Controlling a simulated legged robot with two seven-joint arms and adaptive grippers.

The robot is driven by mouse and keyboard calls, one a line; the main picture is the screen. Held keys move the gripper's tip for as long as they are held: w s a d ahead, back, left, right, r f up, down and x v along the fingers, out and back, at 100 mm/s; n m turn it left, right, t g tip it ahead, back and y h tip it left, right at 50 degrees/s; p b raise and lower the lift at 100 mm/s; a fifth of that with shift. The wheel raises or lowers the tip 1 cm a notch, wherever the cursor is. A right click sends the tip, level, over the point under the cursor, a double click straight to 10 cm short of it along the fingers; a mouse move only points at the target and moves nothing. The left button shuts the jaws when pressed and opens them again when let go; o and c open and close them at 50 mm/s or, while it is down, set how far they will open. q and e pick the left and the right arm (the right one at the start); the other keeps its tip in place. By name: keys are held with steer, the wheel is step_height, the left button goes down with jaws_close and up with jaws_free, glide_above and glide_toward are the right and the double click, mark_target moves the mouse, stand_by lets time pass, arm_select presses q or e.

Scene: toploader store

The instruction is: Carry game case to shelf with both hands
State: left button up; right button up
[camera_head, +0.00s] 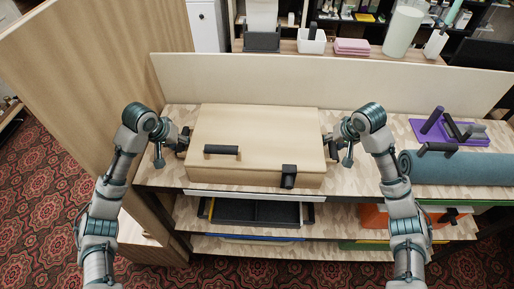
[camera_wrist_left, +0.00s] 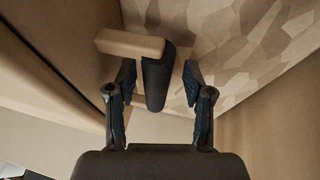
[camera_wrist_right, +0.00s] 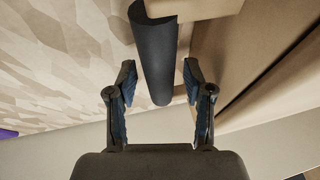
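The game case (camera_head: 255,133), a flat light-wood box with a black front handle and a black latch, lies on the top shelf board (camera_head: 160,178). My left gripper (camera_head: 183,140) is at its left side, and my right gripper (camera_head: 331,141) is at its right side. In the left wrist view a black side handle (camera_wrist_left: 158,80) stands between the spread fingers of my left gripper (camera_wrist_left: 158,85). In the right wrist view another black side handle (camera_wrist_right: 157,60) reaches between the spread fingers of my right gripper (camera_wrist_right: 157,85). Gaps show between fingers and handles.
A teal rolled mat (camera_head: 460,168) and a purple board with black handles (camera_head: 445,128) lie to the right on the same top. A tall wooden panel (camera_head: 85,60) stands at the left, and a low back panel (camera_head: 330,85) runs behind. Lower shelves hold a black tray (camera_head: 255,212).

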steer(key=shift+a, duration=0.1)
arm_select(q)
steer(key=shift+r, duration=0.25)
arm_select(e)
steer(key=shift+r, duration=0.1)
arm_select(q)
steer(key=v, duration=0.6)
steer(key=shift+s+a+r, duration=0.2)
steer(key=shift+s+r, duration=0.05)
steer(key=shift+r, duration=0.1)
arm_select(e)
steer(key=v, duration=1.1)
steer(key=shift+s+r, duration=0.2)
steer(key=shift+r, duration=0.05)
